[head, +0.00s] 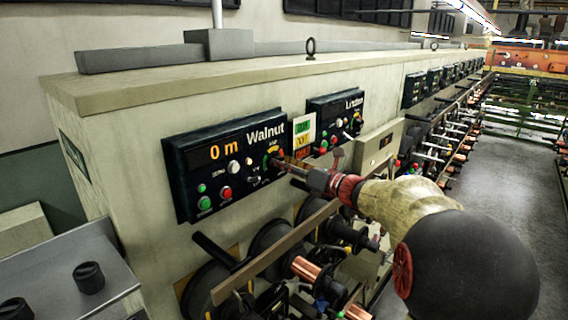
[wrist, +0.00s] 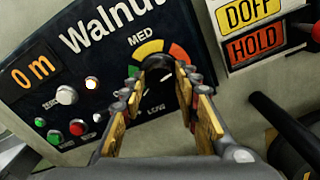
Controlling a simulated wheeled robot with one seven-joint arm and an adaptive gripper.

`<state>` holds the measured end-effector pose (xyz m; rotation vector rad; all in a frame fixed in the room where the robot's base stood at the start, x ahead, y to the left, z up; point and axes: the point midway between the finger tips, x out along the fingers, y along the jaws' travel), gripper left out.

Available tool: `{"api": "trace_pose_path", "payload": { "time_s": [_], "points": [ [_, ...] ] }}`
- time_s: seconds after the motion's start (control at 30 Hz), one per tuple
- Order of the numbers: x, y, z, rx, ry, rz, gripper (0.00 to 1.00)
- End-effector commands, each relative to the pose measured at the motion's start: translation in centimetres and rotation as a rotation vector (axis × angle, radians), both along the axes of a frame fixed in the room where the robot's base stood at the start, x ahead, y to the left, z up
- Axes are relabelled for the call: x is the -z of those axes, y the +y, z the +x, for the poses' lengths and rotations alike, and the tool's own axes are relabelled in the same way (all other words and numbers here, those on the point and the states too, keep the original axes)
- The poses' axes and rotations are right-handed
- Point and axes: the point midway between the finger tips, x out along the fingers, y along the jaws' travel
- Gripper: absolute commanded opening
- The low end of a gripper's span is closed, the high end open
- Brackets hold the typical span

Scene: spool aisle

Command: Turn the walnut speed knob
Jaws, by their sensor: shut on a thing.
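The Walnut panel (head: 205,158) is a dark box on the pale machine's front. It reads "0 m" in orange and also shows in the wrist view (wrist: 100,60). In the head view my gripper (head: 284,164) reaches the panel's right part and covers much of the knob. I cannot read the knob's pointer.
Green, red and white buttons (wrist: 77,128) sit left of the knob. Labels including DOFF and HOLD (wrist: 257,45) are at its right. The Linden panel (head: 336,118) is further right. Spools and bars (head: 300,262) stick out below my arm. The aisle floor (head: 490,165) is clear.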

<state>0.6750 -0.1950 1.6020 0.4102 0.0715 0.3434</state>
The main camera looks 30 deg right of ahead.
Motion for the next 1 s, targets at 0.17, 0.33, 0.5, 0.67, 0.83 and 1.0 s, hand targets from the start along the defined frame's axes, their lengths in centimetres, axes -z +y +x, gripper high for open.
{"api": "trace_pose_path", "payload": {
  "time_s": [0.17, 0.33, 0.5, 0.67, 0.83, 1.0],
  "points": [
    [0.57, 0.01, 0.00, -0.001, 0.008, 0.003, 0.06],
    [0.61, 0.01, -0.01, -0.001, 0.008, 0.002, 0.33],
    [0.39, 0.01, 0.00, 0.000, 0.005, 0.001, 0.43],
    [0.24, 0.01, 0.00, 0.000, 0.004, 0.001, 0.49],
    [0.16, 0.01, 0.00, 0.000, 0.002, 0.000, 0.49],
    [0.11, -0.22, -0.49, 0.001, 0.001, 0.000, 0.49]
  ]
}}
